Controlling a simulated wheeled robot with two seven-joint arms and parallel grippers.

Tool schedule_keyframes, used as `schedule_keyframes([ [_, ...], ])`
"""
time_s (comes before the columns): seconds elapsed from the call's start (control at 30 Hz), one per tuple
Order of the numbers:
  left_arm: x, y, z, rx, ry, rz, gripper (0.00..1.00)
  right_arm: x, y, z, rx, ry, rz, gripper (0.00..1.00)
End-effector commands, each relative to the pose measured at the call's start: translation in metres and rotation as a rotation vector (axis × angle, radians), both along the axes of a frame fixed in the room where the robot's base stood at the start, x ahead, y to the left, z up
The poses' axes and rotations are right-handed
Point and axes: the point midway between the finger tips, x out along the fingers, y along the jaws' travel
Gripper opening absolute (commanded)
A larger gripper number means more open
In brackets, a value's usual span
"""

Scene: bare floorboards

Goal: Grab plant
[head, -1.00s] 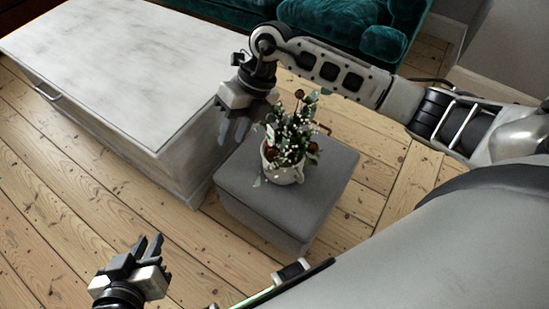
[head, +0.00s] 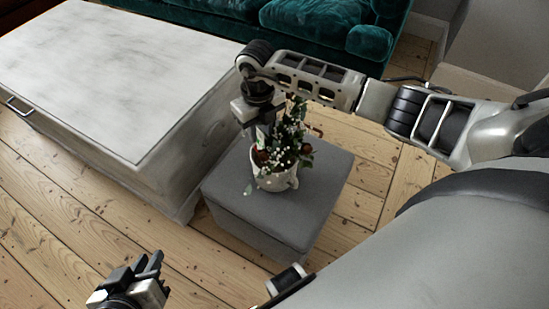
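The plant (head: 286,146) has green leaves, small white blossoms and reddish round bits. It stands upright in a white pot (head: 272,180) on a grey square stool (head: 305,212). My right gripper (head: 259,132) points down at the plant's upper left side, close against the leaves. Its fingertips are mostly hidden by the foliage, so I cannot tell whether they touch the plant or how far apart they are. My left gripper (head: 148,264) is low at the left over the floor, away from the plant, with its fingers apart and empty.
A large whitewashed wooden chest (head: 115,75) stands left of the stool, close to my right gripper. A teal velvet sofa (head: 310,30) is at the back. Bare floorboards (head: 60,235) are clear at the lower left.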

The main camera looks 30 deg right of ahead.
Motion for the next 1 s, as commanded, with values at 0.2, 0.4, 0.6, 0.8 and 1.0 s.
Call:
schedule_keyframes([
  [0.2,-0.002,-0.001,-0.009,-0.001,0.015,-0.005,0.2,-0.009,0.0,-0.024,0.0,0.005,0.0,0.3],
  [0.4,0.003,-0.004,-0.015,-0.006,0.008,-0.011,0.2,-0.01,0.0,-0.05,0.002,0.001,0.0,0.3],
  [0.6,0.006,-0.004,-0.007,-0.008,-0.012,-0.012,0.2,-0.01,0.0,-0.051,0.001,-0.001,0.0,0.3],
  [0.8,0.005,-0.004,-0.007,-0.009,-0.013,-0.013,0.2,-0.01,0.0,-0.051,0.001,0.0,0.0,0.0],
  [1.0,0.004,-0.004,-0.008,-0.009,-0.009,-0.014,0.2,-0.01,0.0,-0.051,0.001,0.0,0.0,0.0],
])
